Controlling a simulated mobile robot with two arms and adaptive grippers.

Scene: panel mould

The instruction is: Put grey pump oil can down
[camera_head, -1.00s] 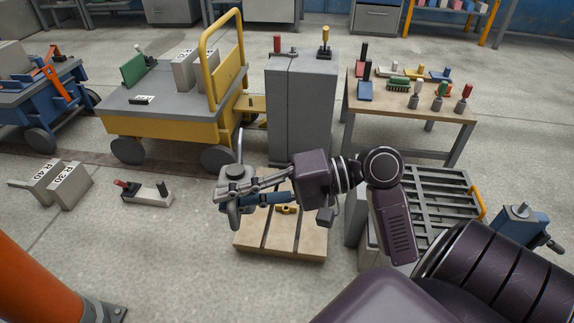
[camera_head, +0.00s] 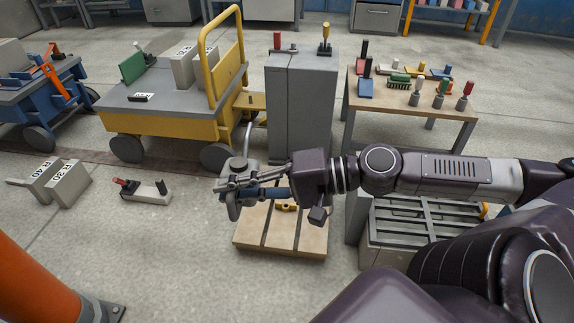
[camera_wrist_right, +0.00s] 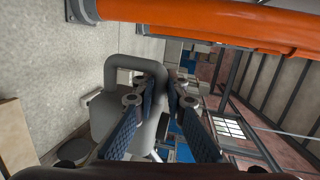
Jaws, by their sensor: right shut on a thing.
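The grey pump oil can (camera_head: 236,208) is in my right gripper (camera_head: 232,186), left of the middle of the head view. The gripper is shut on its handle side, and its thin spout points up. In the right wrist view the can's grey body (camera_wrist_right: 104,112) and bent grey handle (camera_wrist_right: 136,61) show between the blue-padded fingers (camera_wrist_right: 160,118). In the head view the can appears beside the left edge of a low wooden pallet (camera_head: 256,243); its height above the floor is hard to tell. The fingers hide part of the can. My left gripper is not in view.
A yellow cart (camera_head: 165,123) and a grey cabinet (camera_head: 300,110) stand behind. A wooden table (camera_head: 440,108) with several brushes and tools is at the back right. A slatted grey crate (camera_head: 385,253) is right of the pallet. Bare floor (camera_head: 165,245) lies to the left.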

